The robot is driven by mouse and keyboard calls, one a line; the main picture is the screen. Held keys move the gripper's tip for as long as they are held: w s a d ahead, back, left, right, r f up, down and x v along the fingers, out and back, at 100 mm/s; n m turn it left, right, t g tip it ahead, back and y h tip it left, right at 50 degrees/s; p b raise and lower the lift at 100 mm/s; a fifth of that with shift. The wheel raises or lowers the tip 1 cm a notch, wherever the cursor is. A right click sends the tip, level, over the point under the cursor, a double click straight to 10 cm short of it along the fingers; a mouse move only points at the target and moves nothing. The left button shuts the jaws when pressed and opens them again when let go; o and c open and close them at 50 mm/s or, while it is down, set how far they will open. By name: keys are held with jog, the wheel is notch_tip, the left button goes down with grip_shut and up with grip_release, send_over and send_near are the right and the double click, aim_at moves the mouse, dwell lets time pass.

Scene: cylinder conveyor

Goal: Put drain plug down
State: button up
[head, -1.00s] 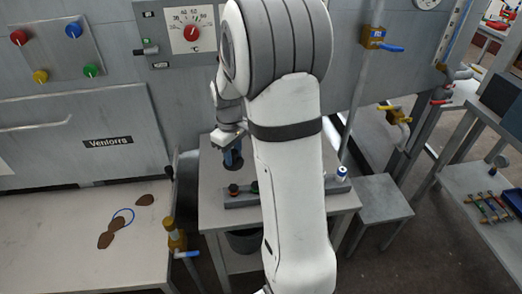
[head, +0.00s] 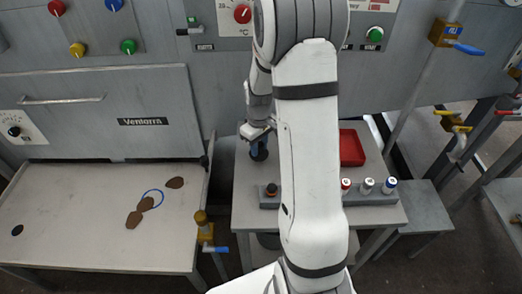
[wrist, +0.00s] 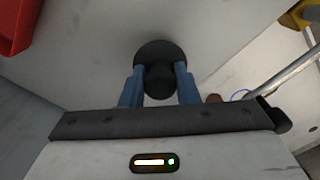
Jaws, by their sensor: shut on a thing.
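The drain plug (wrist: 160,55) is a black round piece with a wide disc and a narrower knob. In the wrist view it sits between the blue fingers of my gripper (wrist: 160,80), which is shut on its knob. In the head view my gripper (head: 259,148) is over the back left part of the small grey table (head: 246,208). I cannot tell whether the plug touches the tabletop.
A grey rack (head: 330,197) with several capped cylinders stands at the table's front, partly behind my arm. A red tray (head: 351,148) is at the back right. A bench (head: 80,240) with brown pieces and a blue ring (head: 152,192) lies left.

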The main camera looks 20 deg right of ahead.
aim_at(260, 145)
jog(key=shift+f, duration=1.15)
jog(key=shift+f, duration=0.25)
jog(key=o, duration=1)
jog(key=shift+r, duration=0.1)
notch_tip(260, 145, up, 12)
jog(key=shift+s+r, duration=0.1)
jog(key=shift+r, duration=0.05)
jog(key=s+a+r+m+t, duration=0.1)
jog(key=s+a+r, duration=0.1)
jog(key=s, duration=0.4)
jog(key=s+a+r+m, duration=0.2)
jog(key=s+a+r, duration=0.1)
jog(key=s, duration=0.4)
jog(key=s+a+r+m+t, duration=0.1)
jog(key=s+a+r, duration=0.2)
jog(key=s, duration=0.4)
jog(key=shift+a+r+t, duration=0.25)
jog(key=shift+a+t, duration=0.05)
jog(key=shift+a, duration=0.45)
